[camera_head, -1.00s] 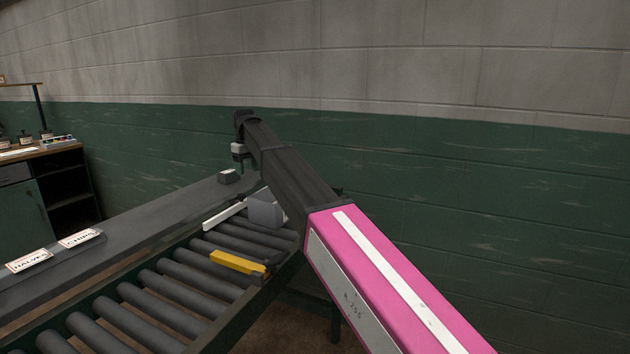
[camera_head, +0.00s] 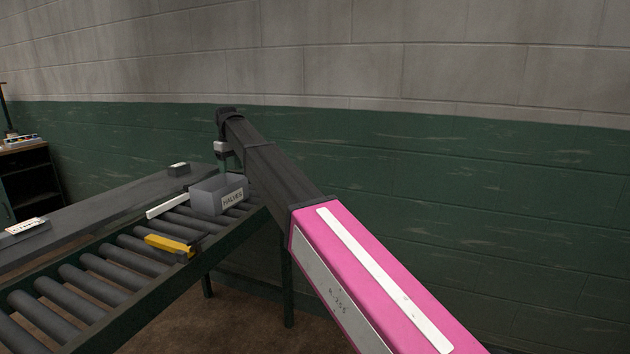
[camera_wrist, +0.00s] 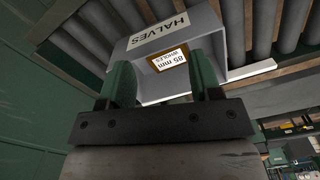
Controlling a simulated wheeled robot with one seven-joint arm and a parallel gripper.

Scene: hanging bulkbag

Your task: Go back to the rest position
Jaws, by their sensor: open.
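My gripper (camera_wrist: 164,82) shows in the wrist view with its two dark green fingers apart and nothing gripped between them. Beyond the fingertips is a grey bin (camera_wrist: 219,53) marked HALVES, with a smaller label reading "85 mm WHOLES". In the head view my arm reaches out over the roller conveyor (camera_head: 115,262), its far end by the grey bin (camera_head: 206,197).
A yellow piece (camera_head: 170,244) and a white strip (camera_head: 167,206) lie at the conveyor. A dark bench (camera_head: 95,212) runs behind it with a small grey block (camera_head: 179,169) and a label plate (camera_head: 25,227). A green and grey wall stands behind. Floor shows below right of the conveyor.

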